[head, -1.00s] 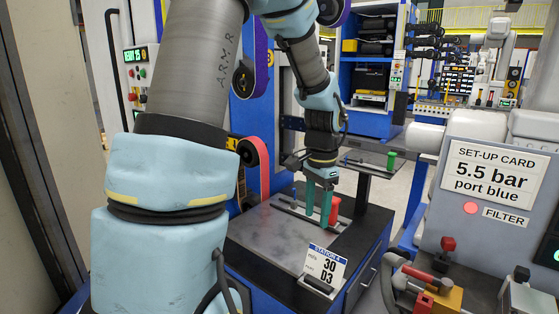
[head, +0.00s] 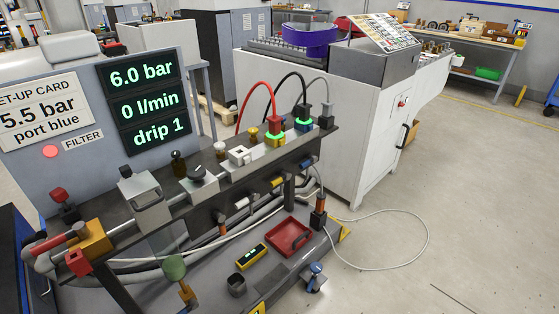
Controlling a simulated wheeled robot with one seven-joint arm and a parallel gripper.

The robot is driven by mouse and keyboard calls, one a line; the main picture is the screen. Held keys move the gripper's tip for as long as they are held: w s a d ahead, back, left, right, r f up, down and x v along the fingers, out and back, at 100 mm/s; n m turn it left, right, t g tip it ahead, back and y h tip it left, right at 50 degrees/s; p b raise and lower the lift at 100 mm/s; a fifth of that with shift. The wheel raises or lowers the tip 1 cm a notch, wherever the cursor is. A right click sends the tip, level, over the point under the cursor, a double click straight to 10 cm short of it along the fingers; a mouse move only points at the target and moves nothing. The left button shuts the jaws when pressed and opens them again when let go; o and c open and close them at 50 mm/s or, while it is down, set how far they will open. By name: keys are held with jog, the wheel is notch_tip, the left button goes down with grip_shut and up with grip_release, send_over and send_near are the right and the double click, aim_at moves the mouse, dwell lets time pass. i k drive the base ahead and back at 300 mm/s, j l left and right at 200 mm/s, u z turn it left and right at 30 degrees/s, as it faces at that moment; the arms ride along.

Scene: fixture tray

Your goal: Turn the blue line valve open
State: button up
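A dark rail (head: 225,170) carries a row of line fittings. Near its right end, a blue block with a lit green ring (head: 303,126) has a black hose on top. To its left, a yellow block with a lit green ring (head: 275,140) takes a red hose. Below the rail hang small coloured parts, including a blue one (head: 307,164); I cannot tell which part is the blue line valve or how it is turned. At the left end, a red lever (head: 64,240) lies beside a brass block (head: 92,238). My gripper is outside the current view.
The display (head: 147,100) reads 6.0 bar, 0 l/min, drip 1. A card (head: 42,110) says 5.5 bar, port blue. A lower shelf holds a red tray (head: 288,237) and a yellow meter (head: 251,257). A white cable (head: 425,245) loops across open floor at right.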

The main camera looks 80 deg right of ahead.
aim_at(311, 159)
jog(key=k+l, duration=1.75)
jog(key=k, duration=0.2)
